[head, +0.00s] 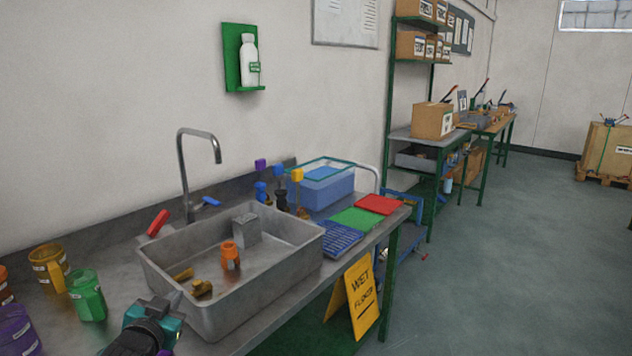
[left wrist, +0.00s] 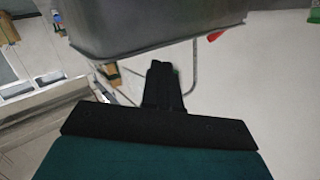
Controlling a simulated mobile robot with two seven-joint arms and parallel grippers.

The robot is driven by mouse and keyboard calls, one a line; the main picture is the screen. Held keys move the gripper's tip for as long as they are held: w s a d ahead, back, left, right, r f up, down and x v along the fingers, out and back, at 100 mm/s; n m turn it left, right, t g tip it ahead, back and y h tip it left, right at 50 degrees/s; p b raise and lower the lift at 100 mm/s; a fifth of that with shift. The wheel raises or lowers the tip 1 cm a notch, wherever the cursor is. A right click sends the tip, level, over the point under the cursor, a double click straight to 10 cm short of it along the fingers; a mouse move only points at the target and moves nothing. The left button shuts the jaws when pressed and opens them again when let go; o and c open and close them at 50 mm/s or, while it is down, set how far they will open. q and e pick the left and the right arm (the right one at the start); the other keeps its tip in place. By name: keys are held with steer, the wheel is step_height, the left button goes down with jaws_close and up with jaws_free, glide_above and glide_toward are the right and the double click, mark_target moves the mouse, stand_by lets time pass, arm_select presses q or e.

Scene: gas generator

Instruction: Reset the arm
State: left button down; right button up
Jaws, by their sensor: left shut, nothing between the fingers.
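My left gripper (head: 172,302) is low in the head view, at the front left corner of the grey sink basin (head: 230,316). In the left wrist view its two black fingers (left wrist: 162,72) are together with nothing between them. The grey underside of a basin-like shape (left wrist: 150,28) fills the top of that view, apart from the fingers as far as I can tell. My right gripper is in neither view.
Orange, green and purple mugs (head: 87,295) stand left of the gripper. The basin holds an orange item (head: 230,256) and small yellow pieces. A tap (head: 184,170) rises behind it. A yellow wet-floor sign (head: 362,297) stands at the right; the floor beyond is clear.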

arm_select(q)
steer(key=s+d+f+g, duration=0.1)
steer(key=s+d+f, duration=0.2)
steer(key=s, duration=0.7)
steer(key=s+d+f+g+h, duration=0.1)
steer(key=s+d+f, duration=0.3)
steer(key=s+f, duration=0.4)
steer(key=s+d+f+n+g+h, duration=0.1)
steer(key=s+d+f+g, duration=0.2)
steer(key=s, duration=0.9)
step_height(320, 180, down, 3)
steer(key=shift+d+r, duration=0.1)
steer(key=shift+d, duration=0.6)
